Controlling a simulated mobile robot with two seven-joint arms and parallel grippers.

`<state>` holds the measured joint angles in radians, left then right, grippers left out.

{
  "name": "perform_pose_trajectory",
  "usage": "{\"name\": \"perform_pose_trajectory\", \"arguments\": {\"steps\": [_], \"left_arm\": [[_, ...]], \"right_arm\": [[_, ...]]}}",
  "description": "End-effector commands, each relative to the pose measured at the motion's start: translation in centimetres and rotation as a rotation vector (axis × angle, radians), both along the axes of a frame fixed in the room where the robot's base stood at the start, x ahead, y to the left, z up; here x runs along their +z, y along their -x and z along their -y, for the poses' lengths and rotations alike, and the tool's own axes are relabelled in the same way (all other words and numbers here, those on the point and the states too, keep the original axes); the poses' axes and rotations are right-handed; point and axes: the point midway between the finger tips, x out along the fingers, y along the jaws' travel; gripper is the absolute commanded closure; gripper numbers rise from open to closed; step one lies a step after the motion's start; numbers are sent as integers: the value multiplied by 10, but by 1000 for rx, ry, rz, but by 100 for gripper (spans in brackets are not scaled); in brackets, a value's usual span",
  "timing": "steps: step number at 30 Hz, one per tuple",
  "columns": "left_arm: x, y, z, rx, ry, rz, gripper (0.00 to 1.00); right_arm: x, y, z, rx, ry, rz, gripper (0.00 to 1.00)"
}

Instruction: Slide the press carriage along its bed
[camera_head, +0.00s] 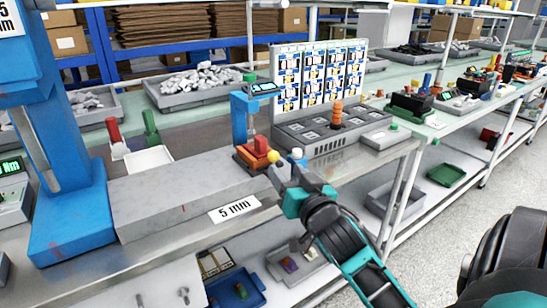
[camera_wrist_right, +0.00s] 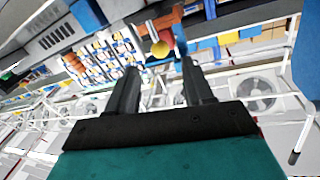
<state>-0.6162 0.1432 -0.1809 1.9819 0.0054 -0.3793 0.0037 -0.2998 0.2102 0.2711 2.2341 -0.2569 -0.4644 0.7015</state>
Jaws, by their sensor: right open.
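A small orange-brown carriage (camera_head: 246,158) with a red block on top and a yellow ball knob (camera_head: 273,156) sits at the far right end of a long grey bed (camera_head: 165,195). A small blue post with a display (camera_head: 242,115) stands just behind it. My right gripper (camera_head: 284,172) is at the knob, on its near right side. In the right wrist view the fingers of my right gripper (camera_wrist_right: 160,72) are apart and empty, with the yellow knob (camera_wrist_right: 160,49) just beyond the tips. Whether they touch it cannot be told. My left gripper is out of view.
A tall blue press frame (camera_head: 70,190) stands at the left. A "5 mm" label (camera_head: 234,209) is on the bed's front. A grey slotted console (camera_head: 325,130) and a picture board (camera_head: 318,75) stand behind right. Red and green handles (camera_head: 150,128) rise behind the bed.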

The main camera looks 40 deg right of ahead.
Motion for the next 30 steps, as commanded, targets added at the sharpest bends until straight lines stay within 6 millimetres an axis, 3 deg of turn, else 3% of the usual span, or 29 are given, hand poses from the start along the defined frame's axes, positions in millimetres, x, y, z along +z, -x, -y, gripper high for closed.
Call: {"name": "perform_pose_trajectory", "arguments": {"steps": [6, 12, 26, 30], "left_arm": [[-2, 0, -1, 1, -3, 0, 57], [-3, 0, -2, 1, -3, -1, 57], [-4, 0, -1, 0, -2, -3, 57], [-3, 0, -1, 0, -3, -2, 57]], "right_arm": [[0, -42, 14, 1, 3, 0, 48], [0, -68, 22, 1, 2, -1, 48], [-1, -80, 26, 1, 1, -2, 48], [-1, -80, 26, 1, 1, -2, 60]]}}
